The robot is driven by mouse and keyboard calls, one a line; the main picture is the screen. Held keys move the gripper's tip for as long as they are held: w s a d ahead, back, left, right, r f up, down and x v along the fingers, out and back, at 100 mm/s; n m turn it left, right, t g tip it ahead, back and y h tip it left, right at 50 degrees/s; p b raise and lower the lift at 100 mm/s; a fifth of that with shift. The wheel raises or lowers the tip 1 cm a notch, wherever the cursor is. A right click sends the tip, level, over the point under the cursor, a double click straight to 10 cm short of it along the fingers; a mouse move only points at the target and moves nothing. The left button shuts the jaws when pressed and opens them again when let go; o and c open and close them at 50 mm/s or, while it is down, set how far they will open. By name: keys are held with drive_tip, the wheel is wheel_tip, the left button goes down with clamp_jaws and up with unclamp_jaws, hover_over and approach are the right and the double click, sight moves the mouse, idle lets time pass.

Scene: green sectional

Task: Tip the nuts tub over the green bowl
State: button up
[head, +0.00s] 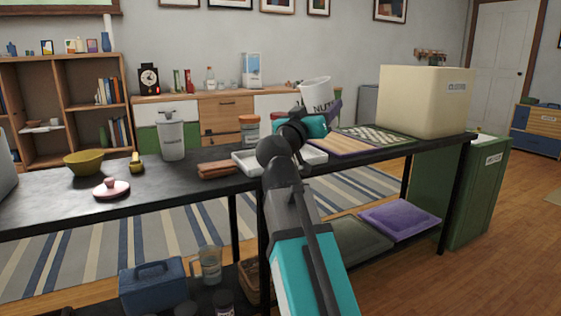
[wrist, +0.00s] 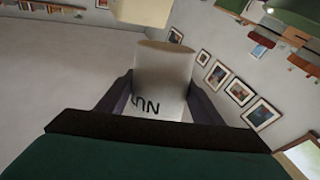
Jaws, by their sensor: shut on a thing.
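The nuts tub (head: 315,92) is white with dark lettering. My gripper (head: 327,110) is shut on the tub and holds it above the right part of the dark table, slightly tilted, with its rim upward. In the wrist view the tub (wrist: 163,75) sits between the two fingers of my gripper (wrist: 158,95). Its contents cannot be seen. The green bowl (head: 84,166), olive-yellow in colour, stands on the left part of the table, well to the left of my gripper and apart from the tub.
A pink lidded dish (head: 111,189), a yellow object (head: 136,165) and a tall white canister (head: 171,139) stand near the bowl. Brown blocks (head: 219,170), a white tray (head: 247,161) and jars lie mid-table. A checkered board (head: 378,136) and large cream box (head: 425,101) are at right.

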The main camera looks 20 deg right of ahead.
drive_tip(key=shift+f+m+h+b, duration=0.15)
drive_tip(key=shift+m+h+b, duration=0.5)
drive_tip(key=shift+b, duration=1.1)
drive_tip(key=shift+m, duration=0.65)
drive_tip(key=shift+m+g+h, duration=0.3)
drive_tip(key=shift+m+h, duration=0.35)
drive_tip(key=shift+m, duration=0.15)
drive_tip(key=shift+m+g+h, duration=1)
drive_tip(key=shift+m+h, duration=0.2)
drive_tip(key=shift+m, duration=1)
drive_tip(key=shift+m, duration=0.4)
drive_tip(key=shift+w+m+g+h, duration=0.1)
drive_tip(key=shift+m+g+h, duration=0.4)
drive_tip(key=shift+m+g, duration=0.25)
drive_tip(key=shift+r+m+g+h, duration=0.1)
drive_tip(key=shift+m+g+h, duration=0.3)
drive_tip(key=shift+m+g, duration=0.9)
drive_tip(key=shift+r+m+g+h, duration=0.1)
drive_tip(key=shift+m+g+h, duration=0.45)
drive_tip(key=shift+m, duration=1.2)
drive_tip(key=shift+m+g, duration=0.7)
drive_tip(key=shift+m, duration=0.1)
